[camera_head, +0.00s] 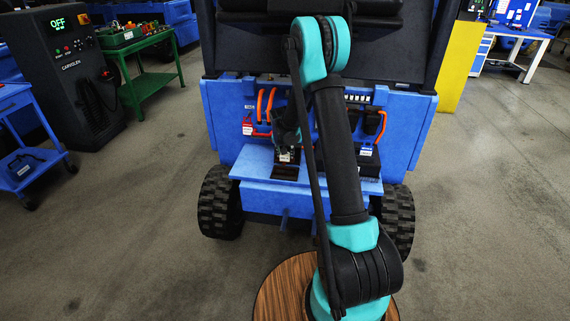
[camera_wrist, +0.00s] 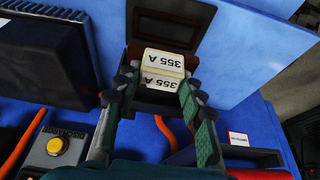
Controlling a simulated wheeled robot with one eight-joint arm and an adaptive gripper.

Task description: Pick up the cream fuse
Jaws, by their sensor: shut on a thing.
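The cream fuse (camera_wrist: 163,68) carries the marking "355 A" on two faces and sits between the fingertips of my gripper (camera_wrist: 160,84) in the wrist view. My gripper is shut on it, one green-padded finger on each side. In the head view my gripper (camera_head: 286,148) is over the blue shelf (camera_head: 255,164) at the front of the blue vehicle, and the fuse shows only as a small pale patch.
A yellow button (camera_wrist: 56,146) on a grey box and orange cables (camera_wrist: 22,142) are close to my gripper. A black box (camera_head: 369,164) stands at the shelf's right. A black cabinet reading OFF (camera_head: 62,80) and a green table (camera_head: 150,82) stand left.

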